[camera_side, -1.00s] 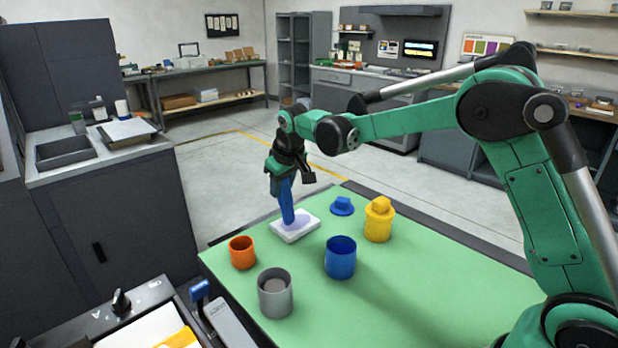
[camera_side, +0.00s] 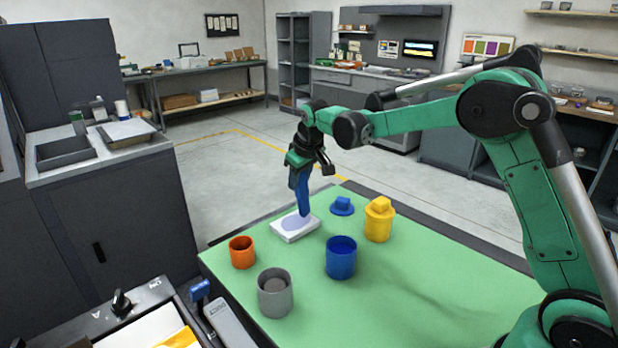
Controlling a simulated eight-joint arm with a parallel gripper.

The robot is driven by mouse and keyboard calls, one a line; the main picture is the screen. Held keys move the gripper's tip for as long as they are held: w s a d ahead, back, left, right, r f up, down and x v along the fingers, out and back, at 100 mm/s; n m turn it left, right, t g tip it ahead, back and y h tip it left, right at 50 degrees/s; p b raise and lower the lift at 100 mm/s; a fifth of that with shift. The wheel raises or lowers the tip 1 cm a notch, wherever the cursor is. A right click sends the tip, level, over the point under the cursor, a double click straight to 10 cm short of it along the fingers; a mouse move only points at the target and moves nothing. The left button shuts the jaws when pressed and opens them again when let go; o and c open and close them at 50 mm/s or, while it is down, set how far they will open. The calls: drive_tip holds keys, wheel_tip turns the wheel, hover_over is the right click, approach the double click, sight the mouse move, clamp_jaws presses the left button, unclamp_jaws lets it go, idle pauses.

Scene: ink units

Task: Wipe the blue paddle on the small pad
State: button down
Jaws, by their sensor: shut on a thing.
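My gripper (camera_side: 302,168) is shut on the blue paddle (camera_side: 303,196), which hangs down from it, nearly upright. The paddle's lower end is at the right part of the small white pad (camera_side: 286,236); I cannot tell whether it touches. A bluish-violet patch (camera_side: 294,222) shows on the pad's top. An open blue pot (camera_side: 341,260) stands in front and to the right of the pad. A blue lid (camera_side: 342,206) with a knob lies on the table behind that pot.
An orange pot (camera_side: 242,252) and a grey pot (camera_side: 275,294) stand to the front left, both open. A yellow pot (camera_side: 379,222) with its lid on stands to the right. The green table (camera_side: 430,280) is clear at the front right.

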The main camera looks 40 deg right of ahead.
drive_tip(key=shift+d+r, duration=0.1)
drive_tip(key=shift+r, duration=2.9)
